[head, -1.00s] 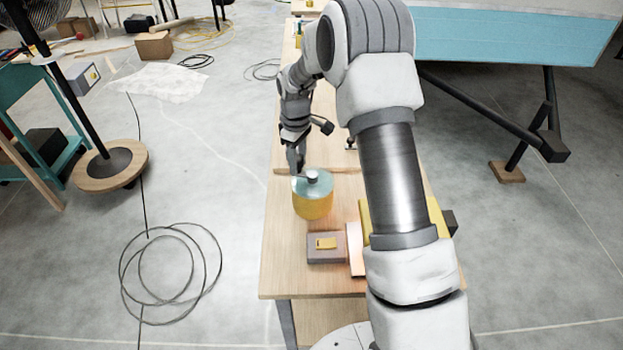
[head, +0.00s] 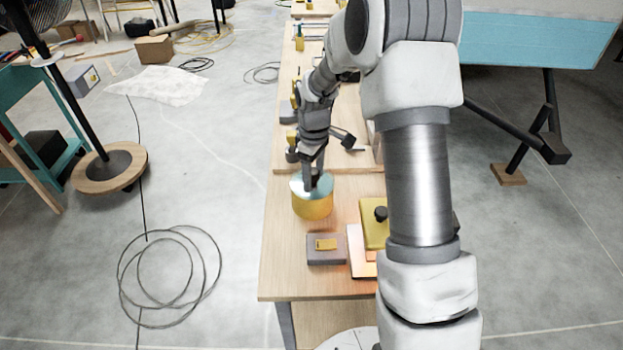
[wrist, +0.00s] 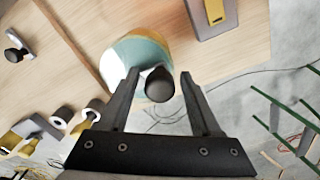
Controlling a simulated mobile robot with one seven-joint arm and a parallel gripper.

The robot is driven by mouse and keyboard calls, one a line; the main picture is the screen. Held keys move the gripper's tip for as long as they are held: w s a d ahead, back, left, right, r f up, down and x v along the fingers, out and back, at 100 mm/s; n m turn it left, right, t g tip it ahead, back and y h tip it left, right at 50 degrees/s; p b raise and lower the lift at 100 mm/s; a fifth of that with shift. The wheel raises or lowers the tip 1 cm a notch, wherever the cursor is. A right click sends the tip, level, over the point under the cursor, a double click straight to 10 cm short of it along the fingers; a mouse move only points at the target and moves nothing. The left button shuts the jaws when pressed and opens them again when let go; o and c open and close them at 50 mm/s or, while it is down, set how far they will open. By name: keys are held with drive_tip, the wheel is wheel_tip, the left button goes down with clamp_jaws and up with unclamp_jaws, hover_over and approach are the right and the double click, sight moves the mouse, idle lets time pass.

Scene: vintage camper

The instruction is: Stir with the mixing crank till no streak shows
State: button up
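The yellow mixing pot (head: 313,207) with a pale teal top stands upright on the wooden bench. In the wrist view the pot (wrist: 130,50) shows white, teal and orange bands. The crank's dark round knob (wrist: 159,85) appears between my fingers, with a gap on both sides. My gripper (head: 312,184) points down at the pot's top and hides most of the crank in the head view. In the wrist view my gripper (wrist: 160,76) is open, its fingers either side of the knob. I cannot tell whether either finger touches it.
A grey box with a yellow label (head: 326,248) lies in front of the pot. A yellow block with a black knob (head: 374,226) is to its right, near my arm. The bench's left edge is close to the pot. A coiled cable (head: 170,275) lies on the floor.

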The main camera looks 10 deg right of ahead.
idle(0.5)
drive_tip(key=shift+r+p, duration=1.7)
drive_tip(key=shift+r, duration=0.85)
wheel_tip(320, 180, up, 17)
drive_tip(key=s+r+m+t, duration=0.3)
drive_tip(key=s+r+m, duration=0.3)
drive_tip(key=s, duration=0.8)
drive_tip(key=s+f+m+t, duration=0.2)
drive_tip(key=s+m, duration=0.1)
drive_tip(key=s, duration=1)
drive_tip(key=shift+s+a+t+b, duration=0.15)
drive_tip(key=shift+a+t+b, duration=0.2)
drive_tip(key=shift+b, duration=0.1)
